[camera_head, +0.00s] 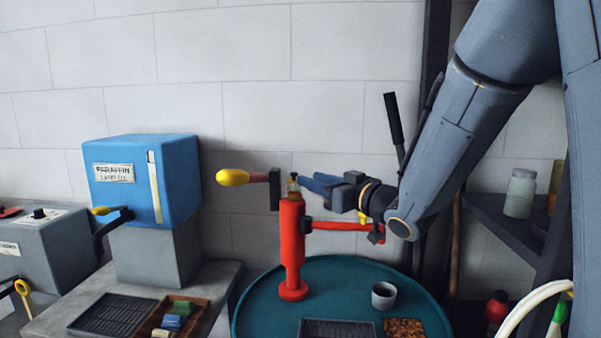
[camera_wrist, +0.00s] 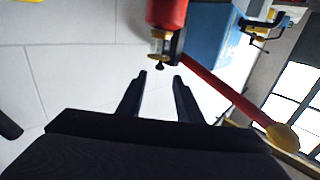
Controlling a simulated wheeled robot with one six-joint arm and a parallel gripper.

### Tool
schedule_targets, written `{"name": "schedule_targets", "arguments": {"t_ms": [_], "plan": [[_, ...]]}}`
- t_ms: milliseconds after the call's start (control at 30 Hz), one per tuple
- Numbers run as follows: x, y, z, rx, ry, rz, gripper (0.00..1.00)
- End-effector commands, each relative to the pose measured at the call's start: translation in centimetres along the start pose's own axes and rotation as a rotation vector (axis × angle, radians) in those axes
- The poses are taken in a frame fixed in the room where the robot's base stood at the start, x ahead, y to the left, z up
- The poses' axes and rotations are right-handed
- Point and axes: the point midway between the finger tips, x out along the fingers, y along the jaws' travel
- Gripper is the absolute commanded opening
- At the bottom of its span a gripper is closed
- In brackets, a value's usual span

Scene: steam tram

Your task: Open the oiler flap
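The oiler (camera_head: 293,189) is a small brass-coloured cup with a dark cap on top of an upright red post (camera_head: 291,245). It also shows in the wrist view (camera_wrist: 160,47), where the post appears upside down and the dark flap piece (camera_wrist: 160,66) points toward my fingers. I cannot make out the flap's hinge or angle; it looks closed. My gripper (camera_head: 308,181) reaches in from the right, level with the oiler's top and close beside it. In the wrist view the two fingers (camera_wrist: 160,80) are apart with nothing between them, their tips just short of the dark piece.
A lever with a yellow knob (camera_head: 232,177) sticks out left of the post. A red side arm (camera_head: 340,226) runs right, under my gripper. The post stands on a round teal table (camera_head: 257,290) with a grey cup (camera_head: 384,295). A blue paraffin box (camera_head: 140,185) stands left.

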Motion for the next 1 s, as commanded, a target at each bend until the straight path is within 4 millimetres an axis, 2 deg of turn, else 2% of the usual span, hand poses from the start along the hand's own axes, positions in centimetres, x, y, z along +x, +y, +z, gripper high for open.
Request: {"name": "schedule_targets", "arguments": {"t_ms": [200, 333, 500, 733, 933, 1000], "plan": [[3.5, -0.1, 0.0, 0.001, -0.003, -0.001, 0.33], [4.9, 0.0, 0.0, 0.001, -0.002, 0.002, 0.33], [5.7, 0.0, 0.1, 0.000, -0.003, 0.002, 0.33], [5.8, 0.1, 0.1, 0.000, -0.002, 0.003, 0.33], [5.8, 0.1, 0.1, 0.000, -0.002, 0.003, 0.01], [5.8, 0.1, 0.1, 0.000, -0.002, 0.003, 0.00]]}}
